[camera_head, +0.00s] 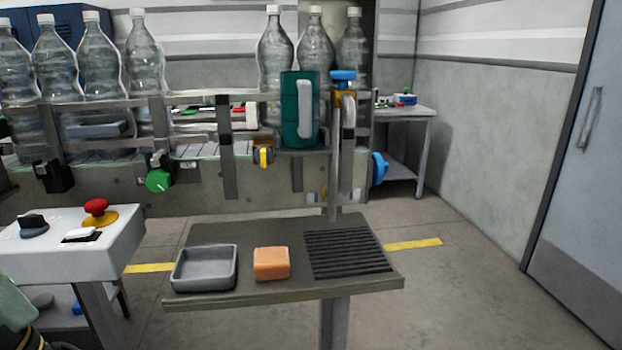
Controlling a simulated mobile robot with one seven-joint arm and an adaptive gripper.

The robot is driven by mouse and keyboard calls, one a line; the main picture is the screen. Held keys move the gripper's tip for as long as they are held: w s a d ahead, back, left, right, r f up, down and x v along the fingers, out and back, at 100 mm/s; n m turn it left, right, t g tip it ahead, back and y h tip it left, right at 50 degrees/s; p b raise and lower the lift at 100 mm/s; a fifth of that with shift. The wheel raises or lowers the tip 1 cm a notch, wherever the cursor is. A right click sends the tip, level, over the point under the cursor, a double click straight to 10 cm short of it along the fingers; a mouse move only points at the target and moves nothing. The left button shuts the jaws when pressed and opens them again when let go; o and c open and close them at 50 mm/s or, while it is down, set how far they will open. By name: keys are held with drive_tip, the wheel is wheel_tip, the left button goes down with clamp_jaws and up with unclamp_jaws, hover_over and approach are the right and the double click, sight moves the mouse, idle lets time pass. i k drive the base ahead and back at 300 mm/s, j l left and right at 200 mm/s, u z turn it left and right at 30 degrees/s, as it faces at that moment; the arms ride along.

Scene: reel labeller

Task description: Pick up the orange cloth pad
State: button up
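The orange cloth pad (271,263) is a small block with rounded edges. It lies flat on a small grey-brown table (265,235) in the lower middle of the head view. It sits between a grey tray on its left and a black ribbed mat on its right, apart from both. Nothing covers it. My gripper is not clearly visible in this view.
The grey tray (205,282) looks empty; the ribbed mat (346,252) is flat. A white control box (70,245) with a red button (98,210) stands at left. Behind is a conveyor rail (190,101) with several bottles. Floor at right is clear.

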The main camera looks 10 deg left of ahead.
sight(271, 263)
drive_tip(key=l+u, duration=0.15)
drive_tip(key=u, duration=0.7)
drive_tip(key=l+u, duration=0.4)
drive_tip(key=l, duration=0.15)
drive_tip(key=k+l+u, duration=0.1)
drive_tip(key=l+u, duration=0.25)
drive_tip(key=l, duration=0.2)
drive_tip(key=k+l+u, duration=0.15)
drive_tip(key=l, duration=0.95)
drive_tip(key=i+l, duration=0.1)
drive_tip(key=i, duration=0.2)
